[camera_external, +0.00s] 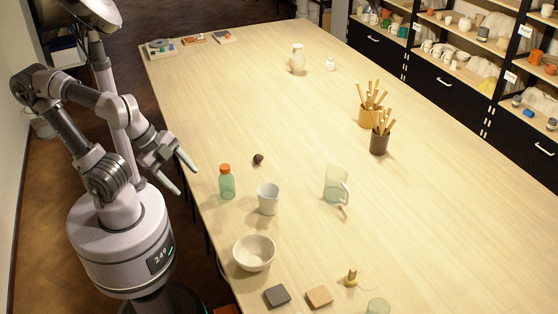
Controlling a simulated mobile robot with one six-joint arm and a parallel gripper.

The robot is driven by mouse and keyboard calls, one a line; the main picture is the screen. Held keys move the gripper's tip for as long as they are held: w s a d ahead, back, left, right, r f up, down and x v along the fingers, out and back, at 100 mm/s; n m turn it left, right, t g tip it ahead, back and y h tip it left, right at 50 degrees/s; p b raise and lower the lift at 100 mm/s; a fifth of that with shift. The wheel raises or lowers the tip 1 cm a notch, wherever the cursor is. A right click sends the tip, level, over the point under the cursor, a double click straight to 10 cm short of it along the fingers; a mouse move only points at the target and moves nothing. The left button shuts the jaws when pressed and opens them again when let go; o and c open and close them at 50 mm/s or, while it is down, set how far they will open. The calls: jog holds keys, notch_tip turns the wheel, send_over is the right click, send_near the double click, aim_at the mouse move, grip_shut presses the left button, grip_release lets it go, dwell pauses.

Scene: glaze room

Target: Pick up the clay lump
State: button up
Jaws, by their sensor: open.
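A small dark brown lump (258,159), which looks like the clay lump, lies on the pale wooden table (300,120). It is behind and to the right of a green bottle with an orange cap (226,182). My gripper (183,177) is open and empty, its two fingers apart. It hangs at the table's left edge, left of the bottle and the lump, and touches neither. Nothing hides the lump.
A white cup (268,199), a clear glass jug (336,184) and a white bowl (254,252) stand in front of the lump. Two tool pots, one brown (379,143), stand to the right. The table behind the lump is clear up to a vase (297,60).

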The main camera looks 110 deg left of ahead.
jog(key=w+a+r+n+g+p, duration=0.1)
jog(key=w+a+r+n+p, duration=0.15)
jog(key=w+a+r, duration=0.2)
jog(key=n+g+h+p, duration=0.2)
jog(key=n+g+p, duration=0.35)
jog(key=n, duration=0.75)
send_over(257, 156)
jog(key=p, duration=0.1)
notch_tip(257, 156, down, 6)
jog(key=t, duration=0.1)
jog(key=f+b, duration=0.1)
jog(key=f, duration=0.2)
jog(key=f+b, duration=0.1)
jog(key=f, duration=0.3)
jog(key=f+b, duration=0.2)
jog(key=f, duration=0.2)
jog(key=shift+s+f, duration=0.2)
jog(key=shift+s, duration=0.15)
jog(key=f+b, duration=0.1)
jog(key=f, duration=0.3)
jog(key=f+b, duration=0.1)
jog(key=f, duration=0.1)
jog(key=shift+w+f+b, duration=0.15)
jog(key=shift+w+b, duration=0.2)
jog(key=shift+w, duration=0.05)
jog(key=shift+c, duration=0.4)
